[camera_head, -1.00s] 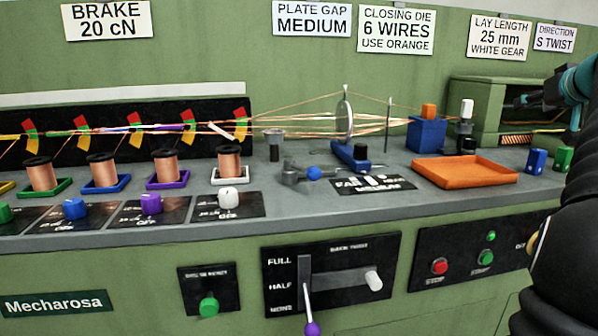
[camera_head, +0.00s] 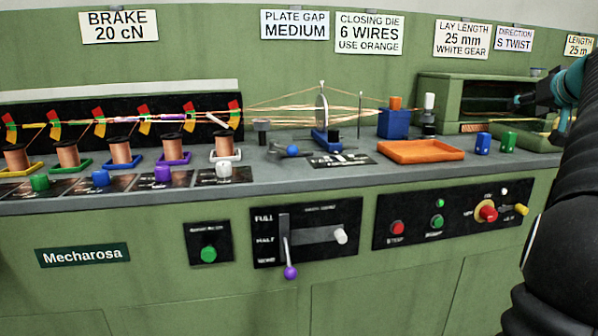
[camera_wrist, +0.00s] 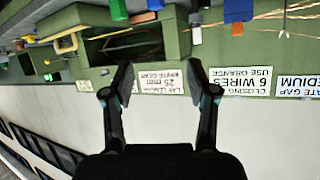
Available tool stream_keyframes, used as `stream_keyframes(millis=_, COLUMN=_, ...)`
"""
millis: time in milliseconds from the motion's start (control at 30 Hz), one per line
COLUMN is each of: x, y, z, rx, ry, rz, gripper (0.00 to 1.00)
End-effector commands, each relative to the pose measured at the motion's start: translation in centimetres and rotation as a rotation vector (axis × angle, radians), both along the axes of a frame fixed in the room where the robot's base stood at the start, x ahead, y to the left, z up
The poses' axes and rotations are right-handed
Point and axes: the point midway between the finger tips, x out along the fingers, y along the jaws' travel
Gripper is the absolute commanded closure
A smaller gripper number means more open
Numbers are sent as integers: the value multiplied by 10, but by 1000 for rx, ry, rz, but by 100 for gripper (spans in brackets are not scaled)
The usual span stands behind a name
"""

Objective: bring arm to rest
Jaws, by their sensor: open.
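My gripper (camera_wrist: 162,88) is open in the wrist view, its two dark fingers wide apart with nothing between them. That view is upside down and shows the machine's sign wall beyond the fingers. In the head view my black arm rises along the right edge. The end of my arm (camera_head: 535,98) is in front of the green housing (camera_head: 432,95) at the right end of the bench. The fingers are too small there to tell apart.
The grey bench (camera_head: 300,180) carries copper spools (camera_head: 121,150), a round plate (camera_head: 321,115), a blue block (camera_head: 393,124), an orange tray (camera_head: 420,151), and blue and green pieces (camera_head: 482,144). Below are a purple-tipped lever (camera_head: 290,272) and a button panel (camera_head: 450,215).

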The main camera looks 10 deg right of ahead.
Motion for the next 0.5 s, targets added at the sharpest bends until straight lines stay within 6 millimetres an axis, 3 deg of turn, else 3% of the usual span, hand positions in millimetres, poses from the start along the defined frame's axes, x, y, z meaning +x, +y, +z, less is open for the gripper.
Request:
stream_keyframes(millis=300, x=-13, y=-7, z=-79, rx=180, ry=106, rz=-100, gripper=42)
stream_keyframes(millis=400, x=-21, y=2, z=-107, rx=237, ry=152, rz=-132, gripper=42)
stream_keyframes(millis=500, x=-28, y=24, z=-135, rx=293, ry=209, rz=-155, gripper=42)
